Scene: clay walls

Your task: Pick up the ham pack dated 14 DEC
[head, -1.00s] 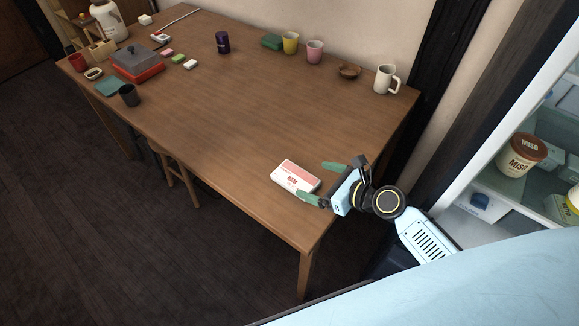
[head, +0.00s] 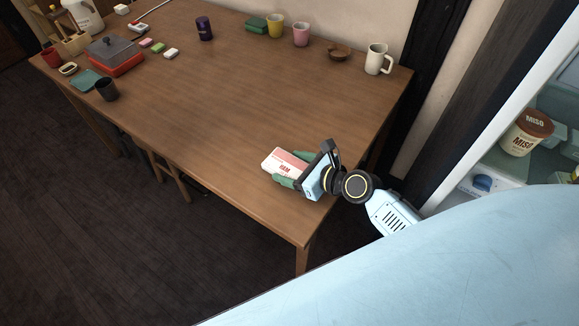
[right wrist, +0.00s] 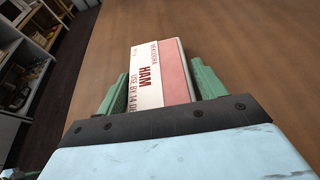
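The ham pack (head: 282,161) is a flat white and pink box lying near the front right corner of the wooden table. In the right wrist view the ham pack (right wrist: 150,70) shows the printed words HAM and USE BY 14 DE, with the last of the date hidden by the gripper. My right gripper (head: 291,167) has its green fingers on either side of the pack. In the right wrist view the right gripper (right wrist: 160,72) looks open, with a narrow gap at its right finger. My left gripper is not in view.
The table (head: 230,120) is clear in its middle. A white mug (head: 376,60), a brown bowl (head: 338,54) and pink cup (head: 301,35) stand along the back. A grey-lidded red box (head: 113,58) is at far left. An open fridge with a miso tub (head: 528,135) is at right.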

